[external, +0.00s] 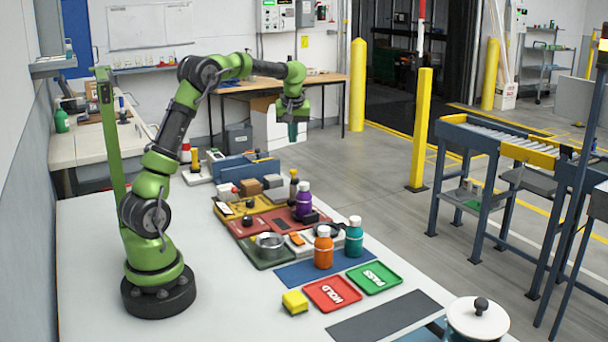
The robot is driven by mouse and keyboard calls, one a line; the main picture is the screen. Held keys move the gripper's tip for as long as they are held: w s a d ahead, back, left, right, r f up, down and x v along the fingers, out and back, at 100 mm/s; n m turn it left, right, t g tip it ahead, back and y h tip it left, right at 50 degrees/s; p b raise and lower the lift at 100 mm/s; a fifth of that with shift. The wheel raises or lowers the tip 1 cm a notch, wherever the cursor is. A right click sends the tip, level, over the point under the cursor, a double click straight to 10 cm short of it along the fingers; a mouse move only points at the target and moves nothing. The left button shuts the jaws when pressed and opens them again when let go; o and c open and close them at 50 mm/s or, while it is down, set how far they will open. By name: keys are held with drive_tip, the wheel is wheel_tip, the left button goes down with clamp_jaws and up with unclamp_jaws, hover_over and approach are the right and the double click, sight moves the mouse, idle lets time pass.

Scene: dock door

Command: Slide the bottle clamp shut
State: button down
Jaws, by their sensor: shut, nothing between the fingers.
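My gripper (292,134) is shut and empty, pointing down, raised well above the far side of the bench. A purple bottle (304,202) with a white cap stands upright on a red board section. Dark parts (311,217) sit low beside it and look like the bottle clamp, but they are too small to tell how far open they are. An orange bottle (323,248) and a teal bottle (354,238) stand upright nearer the front. My gripper is behind and above all three bottles, touching none.
The bench's left part is clear.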

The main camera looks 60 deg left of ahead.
wheel_tip(320, 180, down, 8)
drive_tip(key=d, duration=0.1)
drive_tip(key=shift+s, duration=0.3)
drive_tip(key=shift+d+r, duration=0.1)
drive_tip(key=shift+d, duration=0.05)
